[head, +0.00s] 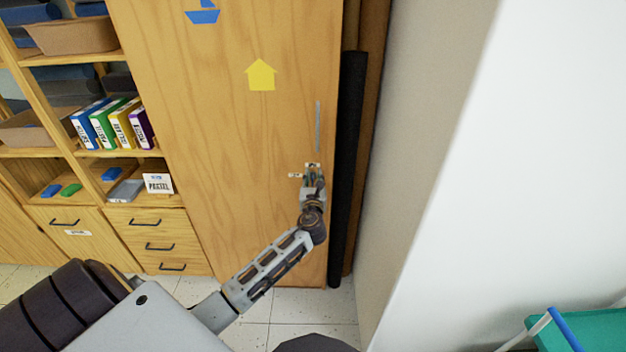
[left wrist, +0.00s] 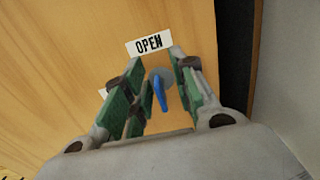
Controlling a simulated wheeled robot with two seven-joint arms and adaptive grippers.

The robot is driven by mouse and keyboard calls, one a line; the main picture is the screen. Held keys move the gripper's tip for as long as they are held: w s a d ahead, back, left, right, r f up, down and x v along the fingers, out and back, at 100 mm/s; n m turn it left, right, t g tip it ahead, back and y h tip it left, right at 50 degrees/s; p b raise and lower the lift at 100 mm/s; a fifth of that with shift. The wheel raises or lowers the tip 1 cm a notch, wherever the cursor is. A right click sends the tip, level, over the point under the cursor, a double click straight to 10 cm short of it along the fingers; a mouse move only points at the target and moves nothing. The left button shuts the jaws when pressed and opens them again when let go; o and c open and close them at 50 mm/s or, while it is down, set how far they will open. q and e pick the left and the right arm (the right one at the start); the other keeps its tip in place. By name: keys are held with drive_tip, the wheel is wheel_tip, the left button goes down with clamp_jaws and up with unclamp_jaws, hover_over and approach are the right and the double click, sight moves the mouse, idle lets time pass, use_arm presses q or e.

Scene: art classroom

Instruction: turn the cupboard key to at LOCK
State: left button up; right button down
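The wooden cupboard door (head: 230,120) has a blue key (left wrist: 160,92) in a round grey lock plate (left wrist: 164,73), seen in the left wrist view. The key's bow hangs downward, tilted slightly. A white OPEN label (left wrist: 149,44) sits just above the lock. A second small white label (head: 296,175) shows left of my gripper in the head view; its text is unreadable. My left gripper (head: 313,172) is at the lock. In the left wrist view its green-padded fingers (left wrist: 158,85) are open, one each side of the key, with gaps between. My right gripper is not in view.
A grey vertical handle (head: 318,125) is on the door above the lock. A dark roll (head: 347,170) stands right of the door, beside a pale wall (head: 415,130). Shelves with binders (head: 112,122) and drawers (head: 150,240) are left. A teal-topped item (head: 590,335) is lower right.

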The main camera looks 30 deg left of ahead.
use_arm(q)
drive_tip(key=shift+w, duration=0.1)
clamp_jaws()
